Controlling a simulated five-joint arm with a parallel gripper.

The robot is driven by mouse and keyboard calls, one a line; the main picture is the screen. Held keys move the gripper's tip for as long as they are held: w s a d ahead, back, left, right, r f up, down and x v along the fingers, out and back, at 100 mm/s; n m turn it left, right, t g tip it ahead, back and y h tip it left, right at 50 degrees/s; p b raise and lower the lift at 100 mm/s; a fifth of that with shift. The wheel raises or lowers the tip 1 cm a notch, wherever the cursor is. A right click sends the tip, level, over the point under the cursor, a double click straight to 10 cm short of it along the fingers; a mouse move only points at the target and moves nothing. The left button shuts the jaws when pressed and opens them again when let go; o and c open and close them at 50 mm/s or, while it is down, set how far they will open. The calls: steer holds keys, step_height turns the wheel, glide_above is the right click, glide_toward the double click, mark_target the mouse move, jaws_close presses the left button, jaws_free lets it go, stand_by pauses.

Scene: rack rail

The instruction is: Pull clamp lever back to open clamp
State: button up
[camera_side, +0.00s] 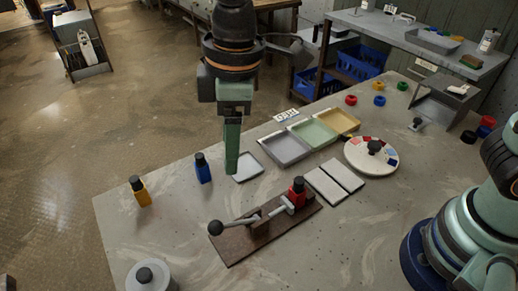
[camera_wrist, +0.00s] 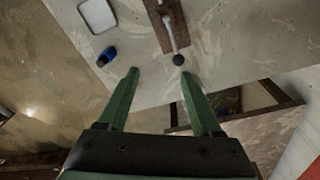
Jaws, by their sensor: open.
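The clamp stands on a brown base plate (camera_side: 236,250) on the grey table. Its lever is a metal rod with a black ball knob (camera_side: 215,228) at the left end, lying low toward the left. A red bottle with a dark cap (camera_side: 297,190) stands at the clamp's right end, by the metal arm. My gripper (camera_side: 232,172) points down above the table, behind the clamp and apart from it. In the wrist view my gripper (camera_wrist: 160,78) is open and empty. The knob (camera_wrist: 178,60) shows there just beyond the right fingertip, with the lever rod (camera_wrist: 168,32) running away from it.
A blue bottle (camera_side: 203,168) and a yellow bottle (camera_side: 139,190) stand left of my gripper. A white tray (camera_side: 248,166) lies close beside it. Coloured trays (camera_side: 287,148), white slabs (camera_side: 343,175) and a round palette (camera_side: 358,160) lie to the right. A grey round container (camera_side: 150,276) stands in front.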

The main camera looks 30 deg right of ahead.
mark_target(215, 226)
steer(key=s+a+f+n, duration=0.2)
steer(key=s+a+f, duration=0.1)
steer(key=a, duration=0.3)
steer(key=shift+g+h, duration=0.3)
steer(key=f, duration=0.7)
steer(key=w+f, duration=0.1)
steer(key=f, duration=0.3)
steer(key=shift+d+f, duration=0.25)
steer(key=shift+d, duration=0.05)
jaws_close()
steer(key=shift+s, duration=0.1)
